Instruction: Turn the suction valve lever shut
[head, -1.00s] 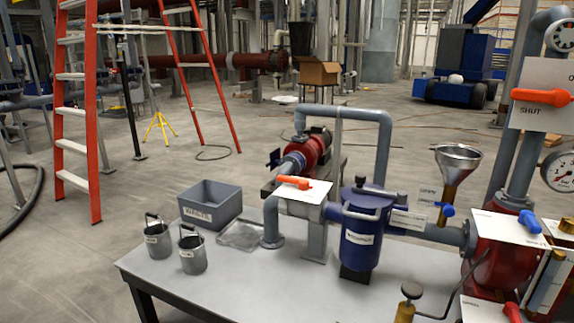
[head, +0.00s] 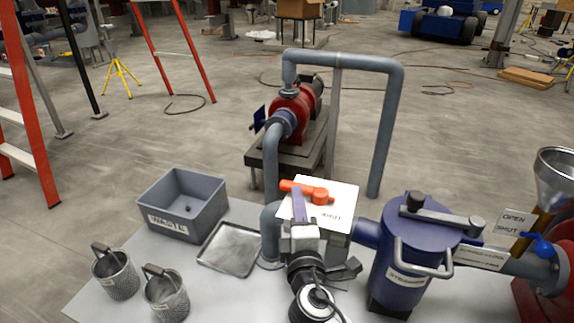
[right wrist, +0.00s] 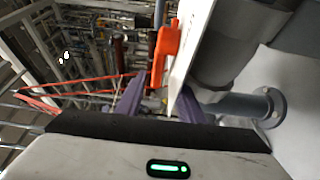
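The orange suction valve lever (head: 318,195) lies on a white plate (head: 343,199) above the grey pipe, its handle pointing left. A SHUT label is on the plate's near part. My right gripper (head: 299,190) reaches up from below in the head view, its purple finger overlapping the lever's handle. In the right wrist view, the two purple fingers (right wrist: 158,92) stand apart, with the orange lever (right wrist: 165,48) and the plate's edge (right wrist: 188,50) just beyond and between them. I cannot tell whether a finger touches the lever. My left gripper is not in view.
The blue strainer (head: 405,262) stands close to the right of my right gripper. A grey bin (head: 182,205), a shallow tray (head: 230,250) and two metal cups (head: 115,277) are on the left of the table. A funnel (head: 556,172) is at the right.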

